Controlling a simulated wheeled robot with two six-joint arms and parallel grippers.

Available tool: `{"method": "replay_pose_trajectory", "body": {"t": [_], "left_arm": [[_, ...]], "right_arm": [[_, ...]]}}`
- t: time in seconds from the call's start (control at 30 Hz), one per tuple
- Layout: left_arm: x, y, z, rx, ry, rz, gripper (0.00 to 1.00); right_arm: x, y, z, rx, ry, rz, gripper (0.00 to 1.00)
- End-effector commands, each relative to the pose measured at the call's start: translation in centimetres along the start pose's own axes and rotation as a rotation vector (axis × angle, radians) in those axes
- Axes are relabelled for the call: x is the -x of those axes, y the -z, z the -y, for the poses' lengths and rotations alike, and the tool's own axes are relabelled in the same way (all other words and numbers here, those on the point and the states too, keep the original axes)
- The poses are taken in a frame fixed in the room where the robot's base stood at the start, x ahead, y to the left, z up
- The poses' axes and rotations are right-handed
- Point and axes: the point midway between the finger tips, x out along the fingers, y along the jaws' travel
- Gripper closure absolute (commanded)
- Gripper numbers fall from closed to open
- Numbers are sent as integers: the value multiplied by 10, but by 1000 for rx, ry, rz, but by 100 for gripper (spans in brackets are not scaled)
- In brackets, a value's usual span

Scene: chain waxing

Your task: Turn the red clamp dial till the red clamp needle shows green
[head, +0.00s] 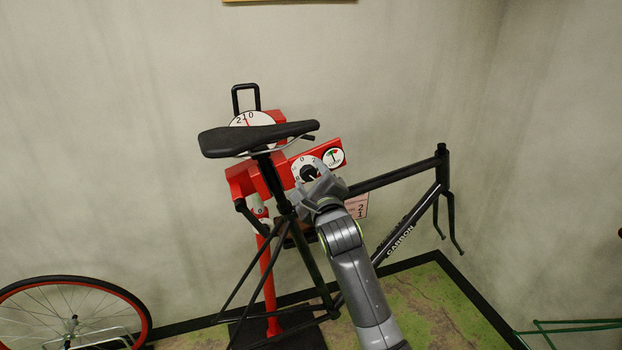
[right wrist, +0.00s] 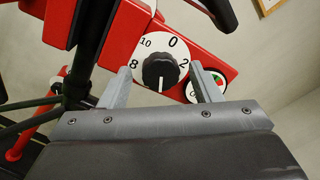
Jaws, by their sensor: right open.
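The red clamp dial is a black knob (right wrist: 161,70) on a white numbered face, with 0, 2, 8 and 10 visible; its white mark points down in the right wrist view. In the head view, the dial (head: 308,171) is partly hidden by my right gripper (head: 319,184). My right gripper (right wrist: 159,72) is open, its fingers on either side of the knob and apart from it. The clamp gauge (head: 333,157) is a small white disc with red and green patches, right of the dial; I cannot tell clearly where its needle points. My left gripper is out of view.
The red clamp stand (head: 268,275) holds a black bicycle frame (head: 392,178). The saddle (head: 257,138) sits above and left of the dial, before another white dial (head: 252,119). A red-rimmed wheel (head: 130,300) stands at lower left.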

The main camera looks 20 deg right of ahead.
Motion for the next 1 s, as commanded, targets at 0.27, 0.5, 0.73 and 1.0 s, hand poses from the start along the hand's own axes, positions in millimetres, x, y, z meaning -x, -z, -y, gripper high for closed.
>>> {"method": "replay_pose_trajectory", "body": {"t": [0.27, 0.5, 0.73, 1.0], "left_arm": [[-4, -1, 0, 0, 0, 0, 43], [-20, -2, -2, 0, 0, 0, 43], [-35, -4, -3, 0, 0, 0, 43], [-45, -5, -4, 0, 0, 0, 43]], "right_arm": [[11, 1, -2, -2, 0, 0, 42], [58, 2, -3, -4, 2, 1, 42], [114, 3, -3, -5, 1, 0, 42], [162, 1, -2, -4, 0, 0, 42]]}}
